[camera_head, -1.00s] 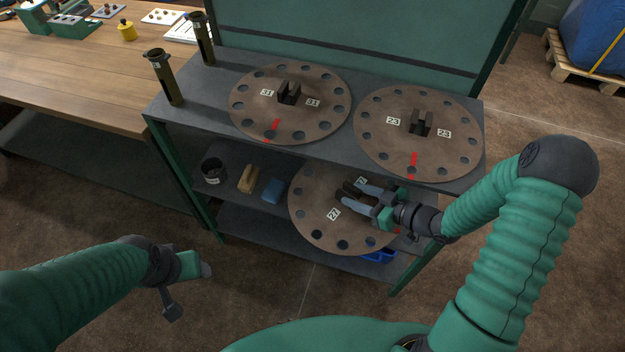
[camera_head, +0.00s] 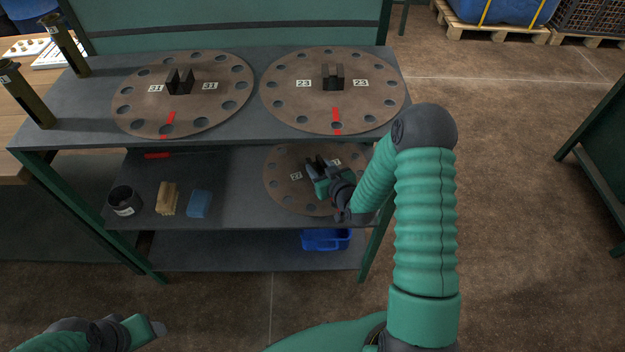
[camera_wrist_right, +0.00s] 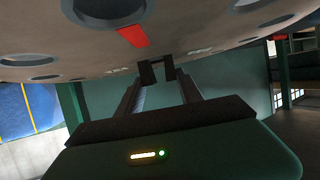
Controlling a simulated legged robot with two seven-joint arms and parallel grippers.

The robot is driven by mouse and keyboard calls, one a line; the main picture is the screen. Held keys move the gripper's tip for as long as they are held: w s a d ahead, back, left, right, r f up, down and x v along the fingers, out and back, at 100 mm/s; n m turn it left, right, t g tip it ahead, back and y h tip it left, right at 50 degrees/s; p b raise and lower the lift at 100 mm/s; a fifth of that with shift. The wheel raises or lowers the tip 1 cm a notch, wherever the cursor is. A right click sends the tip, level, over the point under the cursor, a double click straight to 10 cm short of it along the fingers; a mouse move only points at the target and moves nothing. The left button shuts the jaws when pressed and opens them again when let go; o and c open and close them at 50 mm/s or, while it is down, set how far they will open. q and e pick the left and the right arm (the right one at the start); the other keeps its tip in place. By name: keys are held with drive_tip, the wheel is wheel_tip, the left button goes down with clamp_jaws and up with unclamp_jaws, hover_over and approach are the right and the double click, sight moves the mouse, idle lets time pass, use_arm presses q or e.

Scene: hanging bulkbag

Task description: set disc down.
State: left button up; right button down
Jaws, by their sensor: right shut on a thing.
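A brown round disc (camera_head: 285,183) with a ring of holes is in the bay below the top shelf, over the right part of the middle shelf. My right gripper (camera_head: 318,165) is shut on its dark central handle. In the right wrist view the disc face (camera_wrist_right: 75,32) and its red mark (camera_wrist_right: 135,36) fill the top, with the fingers on the handle (camera_wrist_right: 157,72). The disc's far edge is partly hidden under the top shelf. I cannot tell whether it touches the middle shelf. My left gripper (camera_head: 150,328) is low at the left, its jaws unclear.
Discs marked 31 (camera_head: 135,105) and 23 (camera_head: 290,110) lie on the top shelf (camera_head: 80,125). A dark cup (camera_head: 124,201), a wooden brush (camera_head: 167,198) and a blue block (camera_head: 199,204) stand left of the held disc. A blue bin (camera_head: 325,240) sits below.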

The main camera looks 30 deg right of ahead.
drive_tip(key=shift+w+f, duration=0.1)
drive_tip(key=shift+f, duration=0.4)
wheel_tip(320, 180, down, 3)
drive_tip(key=shift+a+f+b, duration=0.1)
drive_tip(key=shift+b, duration=0.7)
drive_tip(key=c, duration=0.8)
unclamp_jaws()
drive_tip(key=shift+o, duration=0.2)
drive_tip(key=shift+s, duration=0.2)
